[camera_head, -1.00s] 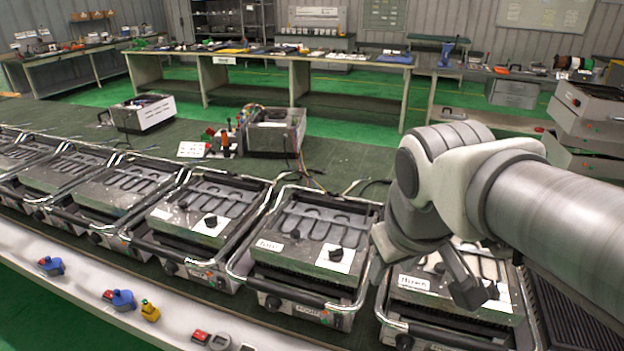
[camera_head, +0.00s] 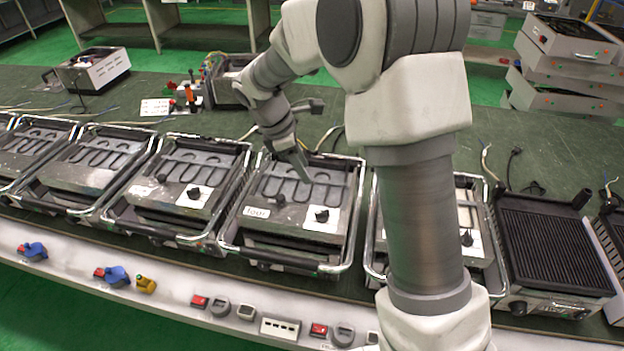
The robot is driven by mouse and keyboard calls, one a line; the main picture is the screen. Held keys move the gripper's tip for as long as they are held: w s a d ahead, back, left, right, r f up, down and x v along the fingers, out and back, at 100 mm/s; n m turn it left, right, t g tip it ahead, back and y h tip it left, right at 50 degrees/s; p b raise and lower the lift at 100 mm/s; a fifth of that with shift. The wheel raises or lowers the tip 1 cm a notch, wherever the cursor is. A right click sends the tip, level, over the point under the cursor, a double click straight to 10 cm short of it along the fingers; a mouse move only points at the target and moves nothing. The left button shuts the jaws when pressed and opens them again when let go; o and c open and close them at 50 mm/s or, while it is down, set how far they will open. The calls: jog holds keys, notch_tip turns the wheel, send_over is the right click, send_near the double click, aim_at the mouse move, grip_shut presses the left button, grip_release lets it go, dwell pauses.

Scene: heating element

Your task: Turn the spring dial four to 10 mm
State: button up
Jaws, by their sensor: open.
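A contact grill with a white label that seems to read "Four" (camera_head: 257,212) stands on the bench near the middle. A black dial (camera_head: 321,215) sits on the white plate (camera_head: 326,226) at the right of its lid. A smaller black knob (camera_head: 279,199) sits to the left of it. The dial's scale is too small to read. My gripper (camera_head: 303,172) is open and empty, over the back part of this grill's lid, behind the dial and apart from it. Its fingers are partly hidden by their angle.
Similar grills (camera_head: 185,180) stand in a row to the left, and another is partly hidden behind my arm. A ribbed grill (camera_head: 555,240) stands at the right. Red and grey switches (camera_head: 200,301) line the white front ledge. Cables lie behind the grills.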

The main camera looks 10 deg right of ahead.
notch_tip(320, 180, down, 3)
jog(key=w+a+n, duration=0.1)
jog(key=w+n, duration=0.1)
jog(key=p, duration=0.2)
send_near(321, 212)
jog(key=shift+h, duration=0.3)
jog(key=x, duration=0.9)
jog(key=shift+a+f, duration=0.1)
jog(key=shift+f, duration=0.1)
grip_shut()
